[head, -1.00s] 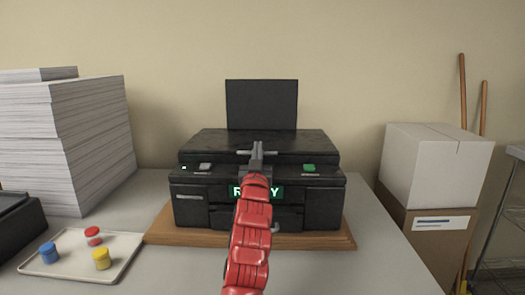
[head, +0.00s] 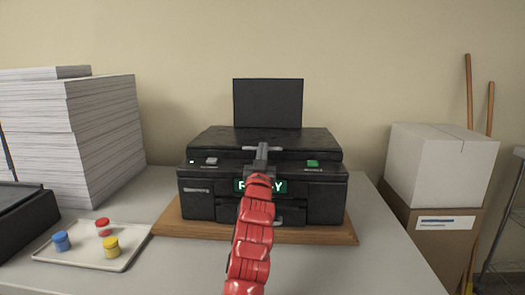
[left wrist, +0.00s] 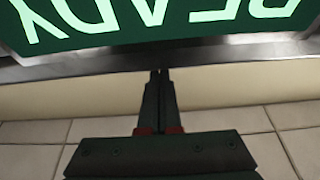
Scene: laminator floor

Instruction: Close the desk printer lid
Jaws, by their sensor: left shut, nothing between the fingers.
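The black desk printer (head: 330,202) stands on a wooden board (head: 175,226) on the grey table. Its broad dark lid (head: 230,137) lies low and about flat over the body; I cannot tell whether a small gap is left under it. My left gripper (head: 262,147), on its red arm, is shut and empty at the middle of the lid's front edge; contact is unclear. The arm covers part of the green READY sign (head: 280,187). In the left wrist view the shut fingers (left wrist: 160,72) point at a grey edge beside the upside-down sign (left wrist: 160,20). My right gripper is not in view.
A dark upright panel (head: 268,103) rises behind the lid. Tall paper stacks (head: 85,130) stand at the left, with a tray (head: 75,255) of small coloured pots in front. Boxes (head: 435,165) stand at the right. The table right of the board is clear.

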